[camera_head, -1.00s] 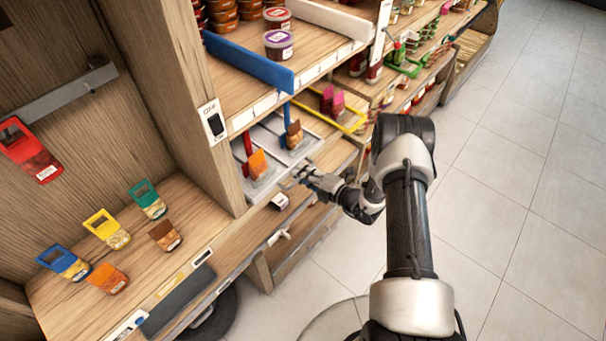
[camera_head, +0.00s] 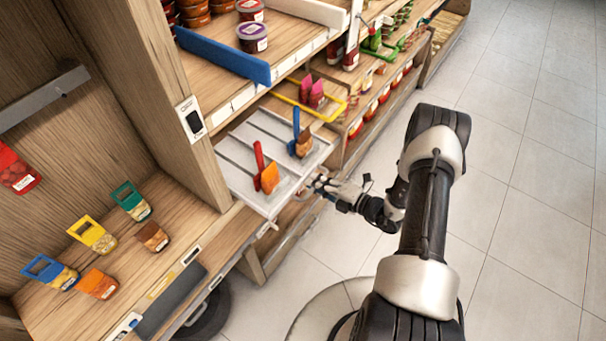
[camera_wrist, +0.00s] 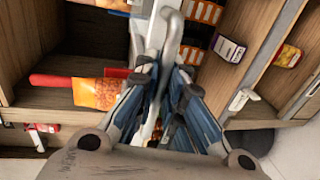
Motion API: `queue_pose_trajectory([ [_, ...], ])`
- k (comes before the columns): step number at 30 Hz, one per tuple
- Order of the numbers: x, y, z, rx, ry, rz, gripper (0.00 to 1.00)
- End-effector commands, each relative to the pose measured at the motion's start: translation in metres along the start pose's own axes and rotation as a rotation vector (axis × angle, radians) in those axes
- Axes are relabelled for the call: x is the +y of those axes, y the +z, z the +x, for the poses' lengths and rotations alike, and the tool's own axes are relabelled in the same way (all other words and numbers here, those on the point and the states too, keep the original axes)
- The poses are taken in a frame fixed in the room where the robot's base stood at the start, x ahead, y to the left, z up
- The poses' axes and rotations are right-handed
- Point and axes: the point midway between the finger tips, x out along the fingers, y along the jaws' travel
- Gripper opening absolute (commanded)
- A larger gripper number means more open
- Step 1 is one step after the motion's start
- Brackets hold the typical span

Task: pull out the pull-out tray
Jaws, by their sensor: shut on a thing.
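The pull-out tray (camera_head: 243,160) is a light grey, grooved tray extending from the wooden shelf in the head view. Red-handled (camera_head: 265,177) and blue-handled (camera_head: 300,143) items with orange and brown ends stand on it. My gripper (camera_head: 320,183) is at the tray's front edge. In the wrist view, my gripper's fingers (camera_wrist: 170,70) are closed around the tray's pale metal handle (camera_wrist: 173,38). The fingers hide part of the handle.
Left of the tray is a wooden upright with a switch panel (camera_head: 190,120). A shelf with a blue divider (camera_head: 222,55) overhangs the tray's back. Colored packs stand on the lower left shelf (camera_head: 75,298). The tiled floor (camera_head: 530,220) at right is open.

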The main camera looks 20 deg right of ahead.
Motion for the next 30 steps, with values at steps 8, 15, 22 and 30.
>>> queue_pose_trajectory([
  [8,-0.013,0.001,-0.054,-0.007,-0.003,0.005,0.0],
  [15,-0.022,0.001,-0.099,-0.007,-0.003,0.003,0.0],
  [22,-0.03,0.001,-0.138,-0.007,-0.003,0.002,0.0],
  [30,-0.037,0.0,-0.17,-0.004,-0.004,0.002,0.0],
])
